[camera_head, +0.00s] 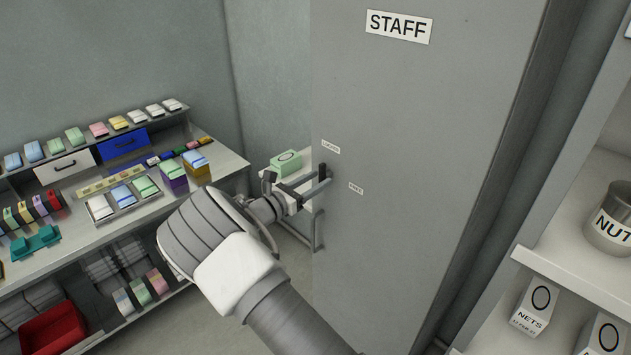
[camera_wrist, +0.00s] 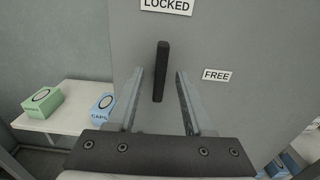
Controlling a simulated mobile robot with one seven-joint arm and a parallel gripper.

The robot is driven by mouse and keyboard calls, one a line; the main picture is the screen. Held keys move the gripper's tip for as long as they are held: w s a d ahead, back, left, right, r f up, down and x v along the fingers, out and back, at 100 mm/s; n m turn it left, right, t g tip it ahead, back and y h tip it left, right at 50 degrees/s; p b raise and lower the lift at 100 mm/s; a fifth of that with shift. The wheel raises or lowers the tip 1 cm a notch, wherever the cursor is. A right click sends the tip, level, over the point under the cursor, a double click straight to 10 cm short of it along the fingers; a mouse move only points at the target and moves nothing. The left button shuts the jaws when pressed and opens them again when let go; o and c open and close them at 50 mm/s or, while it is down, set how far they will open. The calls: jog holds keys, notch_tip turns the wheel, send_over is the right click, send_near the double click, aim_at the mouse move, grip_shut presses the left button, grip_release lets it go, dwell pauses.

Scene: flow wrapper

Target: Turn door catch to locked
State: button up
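The door catch is a dark bar on the grey door (camera_head: 410,110), and it shows in the wrist view (camera_wrist: 162,62). It stands nearly upright there, with its upper end toward the LOCKED label (camera_wrist: 166,5). The FREE label (camera_wrist: 217,75) is to its right. My gripper (camera_head: 319,179) is at the door's left part, by the catch. In the wrist view my gripper (camera_wrist: 160,73) is open, one finger on each side of the bar, with visible gaps. I cannot tell how far the fingertips are from the door surface.
A STAFF sign (camera_head: 399,26) is high on the door. A shelf unit with packets and a blue drawer (camera_head: 124,143) stands at left. A green box (camera_wrist: 42,104) and a blue box (camera_wrist: 104,107) sit on a pale surface beside the door. Shelves with a NUTS tin (camera_head: 612,225) are at right.

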jog(key=b+v, duration=0.3)
jog(key=v, duration=1.4)
jog(key=shift+s, duration=0.2)
jog(key=shift+a+r, duration=0.1)
jog(key=shift+a, duration=0.05)
jog(key=s+d+r+m+g+y, duration=0.2)
jog(key=s+d+r+m+g, duration=0.4)
jog(key=d, duration=0.5)
jog(key=s+d+r+m+g+y, duration=0.1)
jog(key=s+d+m+g+y, duration=0.2)
jog(key=d+m, duration=0.6)
jog(key=s+d+r+m+y, duration=0.2)
jog(key=s+m, duration=0.2)
jog(key=s, duration=0.2)
jog(key=s+d+r+m+t+y, duration=0.1)
jog(key=s+d+r+m+y, duration=0.1)
jog(key=s, duration=0.4)
jog(key=s+d+r+m+y, duration=0.2)
jog(key=s+m+y, duration=0.1)
jog(key=s+m, duration=0.3)
jog(key=shift+s+d+r+t+y, duration=0.3)
jog(key=shift+d+r+t+y, duration=0.05)
jog(key=shift+d+t+y, duration=0.05)
